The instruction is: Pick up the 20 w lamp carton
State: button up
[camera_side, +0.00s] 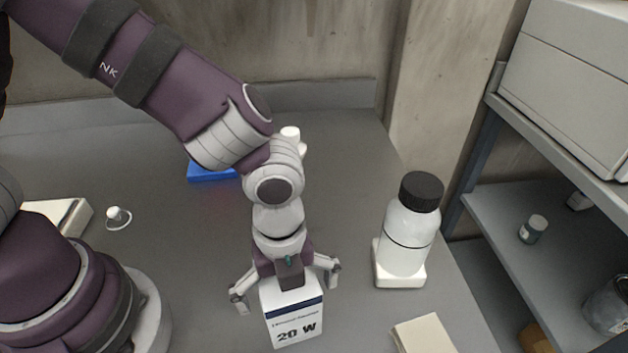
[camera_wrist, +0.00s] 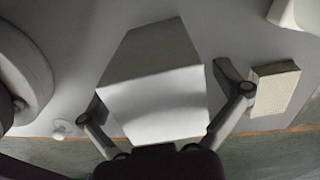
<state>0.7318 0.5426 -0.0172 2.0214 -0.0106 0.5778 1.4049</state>
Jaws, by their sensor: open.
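The 20 W lamp carton (camera_side: 294,318) is a white box with a dark blue band and black "20 W" print, standing on the grey bench at the front centre. In the wrist view the carton (camera_wrist: 155,85) fills the middle. My gripper (camera_side: 287,287) is over the top of the carton, pointing down, with its fingers spread. In the wrist view my gripper (camera_wrist: 165,108) has one finger on each side of the carton. A gap shows at the right finger; whether the left finger touches is unclear. Part of the carton's top is hidden by the gripper in the side view.
A white bottle with a black cap (camera_side: 406,228) stands on a pale base to the right. A cream box (camera_side: 423,336) lies at the front right. A blue item (camera_side: 210,171) lies behind my arm. A small white knob (camera_side: 118,215) is at left. A shelf (camera_side: 545,220) stands right.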

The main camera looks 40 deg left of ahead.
jog(key=shift+r, duration=0.1)
jog(key=c, duration=1.2)
